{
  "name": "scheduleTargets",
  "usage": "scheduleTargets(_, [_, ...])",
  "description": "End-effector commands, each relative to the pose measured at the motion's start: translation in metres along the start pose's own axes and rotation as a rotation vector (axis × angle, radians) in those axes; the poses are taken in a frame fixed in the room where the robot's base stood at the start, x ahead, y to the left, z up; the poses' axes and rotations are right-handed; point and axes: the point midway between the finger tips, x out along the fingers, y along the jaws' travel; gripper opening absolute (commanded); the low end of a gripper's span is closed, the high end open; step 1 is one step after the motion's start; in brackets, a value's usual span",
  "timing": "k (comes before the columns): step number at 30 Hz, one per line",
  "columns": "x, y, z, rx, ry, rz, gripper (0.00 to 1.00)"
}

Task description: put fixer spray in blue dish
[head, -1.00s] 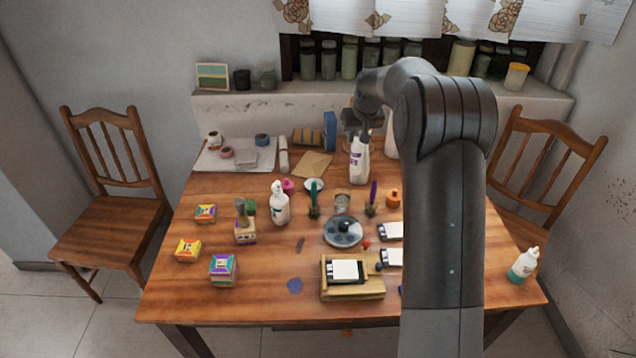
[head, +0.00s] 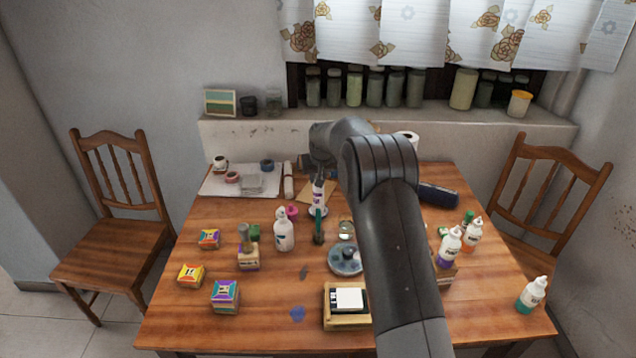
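A white bottle with a purple label (head: 318,193), which I take for the fixer spray, stands upright under my gripper (head: 319,174). Its label is too small to read. My gripper appears shut around its top and hides that part. A small pale dish with a bluish rim (head: 324,212), which fits the blue dish, shows around the bottle's base. The bottle is in or just above this dish; I cannot tell whether it touches. A green-handled brush stands in front and covers part of both.
A white bottle (head: 284,236) and a pink item (head: 292,211) stand left of the small dish. A larger grey-blue round dish (head: 345,261) lies in front. More bottles (head: 450,247) stand at right. My arm hides the table's centre right. The left front corner is free.

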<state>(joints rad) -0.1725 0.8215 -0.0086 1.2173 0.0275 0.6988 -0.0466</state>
Motion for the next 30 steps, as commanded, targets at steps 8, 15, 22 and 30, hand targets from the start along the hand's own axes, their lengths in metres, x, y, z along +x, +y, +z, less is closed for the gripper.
scheduleTargets(8, [0.021,0.0,0.009,0.0,0.002,0.0,0.0])
scheduleTargets(15, [0.023,0.0,0.01,0.0,0.001,0.0,0.0])
scheduleTargets(22, [0.023,0.0,0.01,0.0,0.001,0.0,0.41])
scheduleTargets(30, [0.023,0.0,0.01,0.0,0.001,0.0,0.45])
